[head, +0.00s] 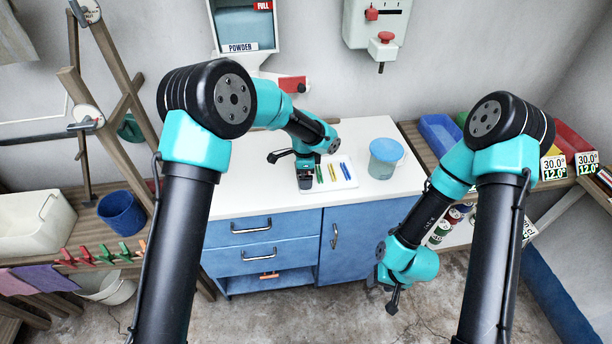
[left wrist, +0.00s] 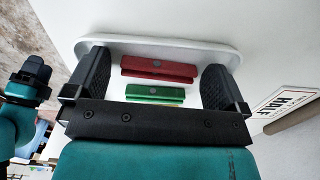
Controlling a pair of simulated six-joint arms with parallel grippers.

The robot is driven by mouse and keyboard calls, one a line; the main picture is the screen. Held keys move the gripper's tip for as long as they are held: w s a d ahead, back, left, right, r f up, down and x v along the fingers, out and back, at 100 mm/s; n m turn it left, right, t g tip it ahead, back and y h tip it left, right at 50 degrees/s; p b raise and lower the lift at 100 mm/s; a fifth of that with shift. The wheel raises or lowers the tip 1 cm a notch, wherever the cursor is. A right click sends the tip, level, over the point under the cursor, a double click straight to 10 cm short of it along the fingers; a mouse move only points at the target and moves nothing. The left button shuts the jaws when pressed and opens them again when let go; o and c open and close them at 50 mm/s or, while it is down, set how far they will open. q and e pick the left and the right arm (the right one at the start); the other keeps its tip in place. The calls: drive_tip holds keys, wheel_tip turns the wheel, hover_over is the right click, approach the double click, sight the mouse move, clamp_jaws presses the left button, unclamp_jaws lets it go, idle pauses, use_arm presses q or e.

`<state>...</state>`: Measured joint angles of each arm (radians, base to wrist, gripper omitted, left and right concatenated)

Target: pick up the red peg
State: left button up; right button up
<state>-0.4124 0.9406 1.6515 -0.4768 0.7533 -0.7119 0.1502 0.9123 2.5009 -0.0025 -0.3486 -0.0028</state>
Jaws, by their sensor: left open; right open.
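The red peg (left wrist: 158,69) lies on a white tray (left wrist: 150,41) in the left wrist view. It sits between the two fingers of my left gripper (left wrist: 158,80), apart from both. A green peg (left wrist: 155,94) lies parallel beside it, closer to the gripper's body. In the head view my left gripper (head: 305,165) is over the left part of the tray (head: 348,184), and the red peg cannot be made out there. My left gripper is open. My right gripper (head: 392,298) is low in front of the blue cabinet, open and empty.
Green, blue and yellow pegs (head: 332,173) show on the tray. A blue bucket (head: 386,160) stands right of it on the white counter (head: 255,200). A dispenser with a red part (head: 292,84) is on the wall behind. More coloured pegs (head: 104,255) line the left shelf.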

use_arm(q)
drive_tip(key=shift+c, duration=0.3)
drive_tip(key=c, duration=0.8)
drive_tip(key=shift+r, duration=0.1)
drive_tip(key=shift+r, duration=1.4)
drive_tip(key=shift+s+r, duration=0.2)
drive_tip(key=shift+r, duration=0.15)
drive_tip(key=s, duration=0.5)
drive_tip(key=s+r, duration=0.1)
drive_tip(key=s, duration=0.9)
drive_tip(key=shift+s+r, duration=0.15)
drive_tip(key=shift+s, duration=0.15)
